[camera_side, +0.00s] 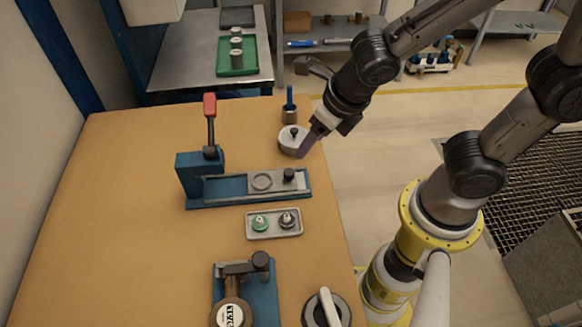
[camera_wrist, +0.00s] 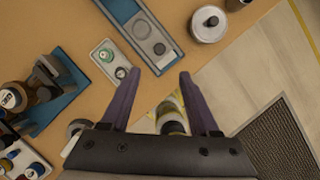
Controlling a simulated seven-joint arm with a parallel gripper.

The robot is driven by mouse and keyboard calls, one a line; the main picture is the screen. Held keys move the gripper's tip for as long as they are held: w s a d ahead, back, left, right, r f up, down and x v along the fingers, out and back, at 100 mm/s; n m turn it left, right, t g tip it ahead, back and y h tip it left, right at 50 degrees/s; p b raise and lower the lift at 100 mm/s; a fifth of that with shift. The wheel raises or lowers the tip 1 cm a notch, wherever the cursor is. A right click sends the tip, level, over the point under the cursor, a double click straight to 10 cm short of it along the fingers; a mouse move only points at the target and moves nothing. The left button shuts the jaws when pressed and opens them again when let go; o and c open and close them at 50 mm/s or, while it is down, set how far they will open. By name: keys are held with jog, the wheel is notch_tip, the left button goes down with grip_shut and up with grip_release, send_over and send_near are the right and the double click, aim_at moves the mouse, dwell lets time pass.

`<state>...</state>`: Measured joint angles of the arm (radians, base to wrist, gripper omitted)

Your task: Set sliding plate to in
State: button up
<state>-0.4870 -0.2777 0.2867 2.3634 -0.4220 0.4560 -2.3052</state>
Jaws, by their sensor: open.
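The sliding plate (camera_side: 273,187) is grey, with a round recess and a dark knob (camera_side: 289,174) at its right end. It lies at the right end of the blue fixture (camera_side: 222,188), away from the upright block with the red-handled lever (camera_side: 210,105). A stretch of blue track shows between block and plate. The sliding plate (camera_wrist: 148,37) and its knob (camera_wrist: 159,48) also show in the wrist view, beyond my fingertips. My gripper (camera_side: 306,146) is open and empty, above the table's right edge near the round lidded pot. Its purple fingers (camera_wrist: 158,77) are spread apart in the wrist view.
The lidded pot (camera_side: 290,141) and a blue-handled tool (camera_side: 290,105) stand behind the fixture. A small tray (camera_side: 260,234) with green and dark pieces lies in front. A second blue fixture (camera_side: 265,296) and a round device (camera_side: 318,312) are nearer. The table's left is clear.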

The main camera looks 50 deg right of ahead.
aim_at(289, 172)
jog(key=shift+x, duration=6.75)
jog(key=shift+c, duration=0.2)
grip_shut()
